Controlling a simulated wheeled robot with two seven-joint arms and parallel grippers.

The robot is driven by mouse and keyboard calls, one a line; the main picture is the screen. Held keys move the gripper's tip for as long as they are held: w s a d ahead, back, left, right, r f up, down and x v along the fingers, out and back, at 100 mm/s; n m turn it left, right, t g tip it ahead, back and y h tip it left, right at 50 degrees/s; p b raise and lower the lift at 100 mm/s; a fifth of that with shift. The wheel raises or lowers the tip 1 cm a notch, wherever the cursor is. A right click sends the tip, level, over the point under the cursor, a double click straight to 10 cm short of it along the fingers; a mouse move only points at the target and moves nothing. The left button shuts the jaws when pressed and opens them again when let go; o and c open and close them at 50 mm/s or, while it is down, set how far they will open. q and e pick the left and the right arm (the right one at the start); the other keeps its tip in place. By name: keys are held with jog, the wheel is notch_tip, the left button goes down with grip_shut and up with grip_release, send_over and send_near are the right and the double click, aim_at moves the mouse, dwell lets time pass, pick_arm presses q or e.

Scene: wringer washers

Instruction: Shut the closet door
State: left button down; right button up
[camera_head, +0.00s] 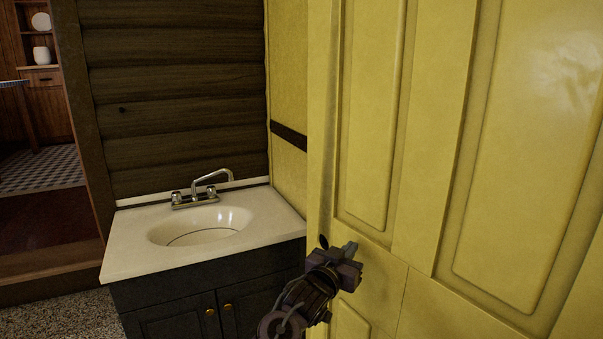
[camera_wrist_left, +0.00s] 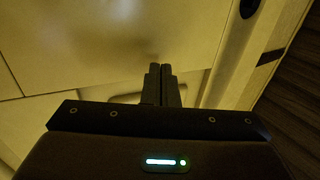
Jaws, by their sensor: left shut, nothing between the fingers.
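The yellow panelled closet door (camera_head: 425,130) fills the right half of the head view. Its edge stands beside the sink, and a dark round knob (camera_head: 323,241) shows near that edge. My left gripper (camera_head: 350,247) is in front of the door's lower part, close to the knob, with its fingers together and empty. In the left wrist view the shut fingers (camera_wrist_left: 161,72) point at the yellow door face (camera_wrist_left: 110,45), and the dark knob (camera_wrist_left: 249,8) is at the top right. I cannot tell whether the fingertips touch the door. My right gripper is not in view.
A white sink counter (camera_head: 130,249) on a dark cabinet (camera_head: 170,319) stands left of the door, against a dark plank wall (camera_head: 180,100). A faucet (camera_head: 200,190) rises behind the basin. A doorway to another room with a checkered floor (camera_head: 40,170) is at the far left.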

aim_at(363, 244)
pick_arm(q)
jog(key=shift+w+d+b, duration=0.2)
jog(key=shift+d+b, duration=0.1)
jog(key=w+d+b, duration=0.2)
jog(key=d, duration=0.1)
jog(key=shift+w+d, duration=0.25)
jog(key=shift+a, duration=0.1)
